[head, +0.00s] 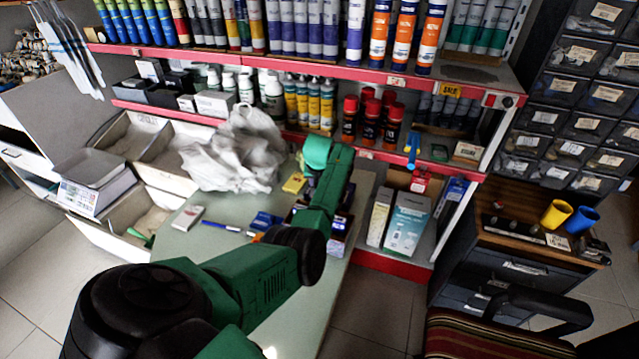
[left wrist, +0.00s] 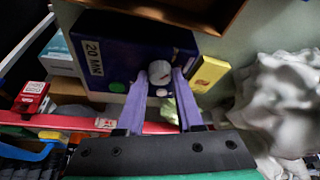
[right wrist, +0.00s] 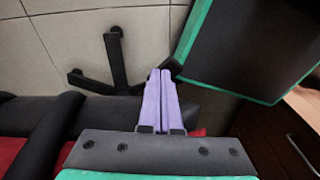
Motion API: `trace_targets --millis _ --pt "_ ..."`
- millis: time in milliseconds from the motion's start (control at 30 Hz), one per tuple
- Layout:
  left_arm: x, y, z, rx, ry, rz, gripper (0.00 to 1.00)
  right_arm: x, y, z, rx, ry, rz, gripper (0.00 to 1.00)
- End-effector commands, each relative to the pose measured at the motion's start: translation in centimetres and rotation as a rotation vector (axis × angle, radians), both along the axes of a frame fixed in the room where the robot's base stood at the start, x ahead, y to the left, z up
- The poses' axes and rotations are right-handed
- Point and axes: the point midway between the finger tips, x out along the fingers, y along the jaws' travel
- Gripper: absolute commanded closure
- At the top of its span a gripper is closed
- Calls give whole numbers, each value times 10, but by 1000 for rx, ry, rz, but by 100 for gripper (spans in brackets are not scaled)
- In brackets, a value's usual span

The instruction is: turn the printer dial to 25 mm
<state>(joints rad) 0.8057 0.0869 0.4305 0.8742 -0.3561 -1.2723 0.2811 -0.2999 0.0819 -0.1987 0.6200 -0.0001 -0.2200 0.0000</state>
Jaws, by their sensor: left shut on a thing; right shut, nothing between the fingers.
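The printer (left wrist: 120,50) is a dark blue box in the left wrist view, with a white label (left wrist: 92,57) reading "20 MM". Its grey round dial (left wrist: 159,68) sits between the purple fingertips of my left gripper (left wrist: 161,79), which is shut on it. A small red mark shows on the dial; I cannot read a setting from it. In the head view, the printer (head: 339,228) stands on the pale table, partly hidden by my left arm, and the fingers are hidden. My right gripper (right wrist: 160,75) is shut and empty, away from the printer, above the floor.
A yellow box (left wrist: 209,73) lies beside the printer. A crumpled plastic bag (head: 235,155), a blue pen (head: 220,226) and a small blue box (head: 264,221) are on the table (head: 215,255). Red-edged shelves (head: 390,78) stand behind. A chair (head: 500,325) is at the right.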

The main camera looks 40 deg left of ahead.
Motion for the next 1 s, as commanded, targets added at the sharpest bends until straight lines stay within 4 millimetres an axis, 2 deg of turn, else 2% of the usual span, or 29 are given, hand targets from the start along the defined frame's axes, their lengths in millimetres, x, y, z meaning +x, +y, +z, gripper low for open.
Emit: trace_targets --millis 33,300,500,667,1000 --pt "-1 1 5 2 1 -23 100 0 0 8 0 0 0 100" --pt "-1 3 6 1 1 -227 100 0 0 35 0 1 0 100" --pt "-2 5 4 2 0 -415 100 0 0 45 0 1 0 100" --pt "-1 6 2 2 -3 -565 100 0 1 45 1 0 0 100" --pt "0 8 -1 3 -3 -831 100 0 2 29 3 1 1 100"
